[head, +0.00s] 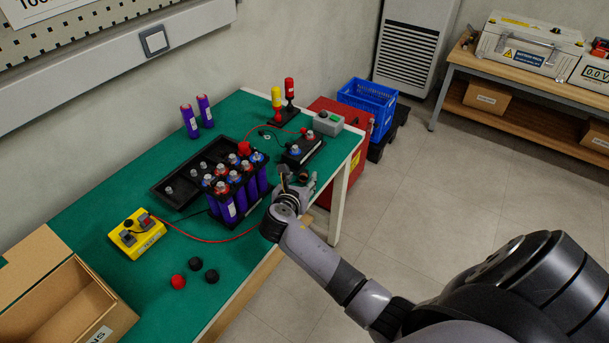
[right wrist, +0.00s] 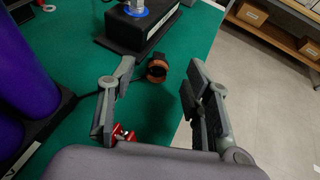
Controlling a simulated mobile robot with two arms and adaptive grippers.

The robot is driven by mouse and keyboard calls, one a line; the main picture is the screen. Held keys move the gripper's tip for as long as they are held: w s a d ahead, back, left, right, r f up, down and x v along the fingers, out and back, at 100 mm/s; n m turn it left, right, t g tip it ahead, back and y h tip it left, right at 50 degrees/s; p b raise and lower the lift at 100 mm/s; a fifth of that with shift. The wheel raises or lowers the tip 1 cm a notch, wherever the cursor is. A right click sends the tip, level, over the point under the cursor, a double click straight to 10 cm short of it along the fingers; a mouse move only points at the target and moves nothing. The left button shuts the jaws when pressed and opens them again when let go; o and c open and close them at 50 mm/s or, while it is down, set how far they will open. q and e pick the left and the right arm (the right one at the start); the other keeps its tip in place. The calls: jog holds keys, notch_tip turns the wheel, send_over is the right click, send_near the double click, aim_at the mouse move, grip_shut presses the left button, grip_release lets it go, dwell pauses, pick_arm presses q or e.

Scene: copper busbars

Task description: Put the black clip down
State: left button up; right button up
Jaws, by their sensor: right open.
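My right gripper (head: 298,180) is open at the right edge of the green table, beside the battery pack. In the right wrist view its two fingers (right wrist: 158,100) stand wide apart. A small dark, copper-edged piece (right wrist: 157,68), which looks like the black clip, is at the green tabletop just beyond the fingertips. It appears apart from both fingers. In the head view the gripper largely hides this spot. A small red piece (right wrist: 122,133) shows partly behind the left-hand finger; I cannot tell what it is. My left gripper is out of view.
The pack of purple cells (head: 238,190) stands close left of the gripper. A black block with terminals (head: 303,148) lies just beyond. A yellow meter (head: 137,233) with a red lead and several loose caps (head: 195,264) are nearer. Open floor lies to the right.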

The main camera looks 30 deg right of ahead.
jog(key=x, duration=0.2)
jog(key=shift+w+d+f, duration=0.15)
jog(key=shift+w, duration=0.1)
jog(key=shift+c, duration=0.6)
jog(key=c, duration=0.9)
jog(key=shift+o, duration=0.2)
notch_tip(320, 180, up, 20)
jog(key=p, duration=0.3)
jog(key=s+a+r+n+t+y, duration=0.1)
jog(key=s+a+n+t+y, duration=0.1)
jog(key=s+a, duration=1.5)
jog(key=shift+s+a+r+n+t+y, duration=0.2)
jog(key=shift+s+a+n+t+y, duration=0.1)
jog(key=shift+s+n+y, duration=0.5)
